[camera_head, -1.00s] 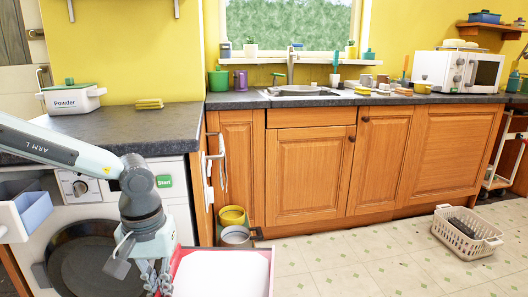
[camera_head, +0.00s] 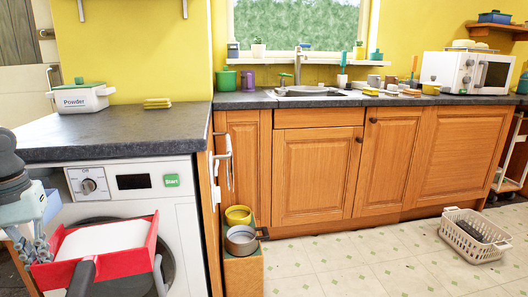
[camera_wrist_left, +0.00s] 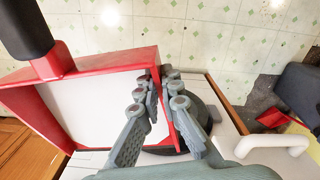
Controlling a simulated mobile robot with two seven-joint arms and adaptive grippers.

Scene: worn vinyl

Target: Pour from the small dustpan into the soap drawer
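The small dustpan (camera_head: 150,248) is red with a dark handle (camera_head: 82,278) pointing towards me. It is held in front of the washing machine at lower left, with a flat white surface inside; I cannot tell if that is powder or the pan's floor. My left gripper (camera_head: 30,248) is at the pan's left side. In the left wrist view its fingers (camera_wrist_left: 162,95) are shut on the pan's red side wall. The soap drawer (camera_head: 52,206) stands open at the machine's left, showing blue, mostly hidden behind my left arm. My right gripper is not visible.
The washing machine (camera_head: 182,225) has a dial and a green Start label under a dark worktop (camera_head: 120,135). A powder box (camera_head: 80,98) and yellow cloth stand on top. A pot (camera_head: 240,240) sits right of the machine. A laundry basket (camera_head: 470,240) is on the floor at right.

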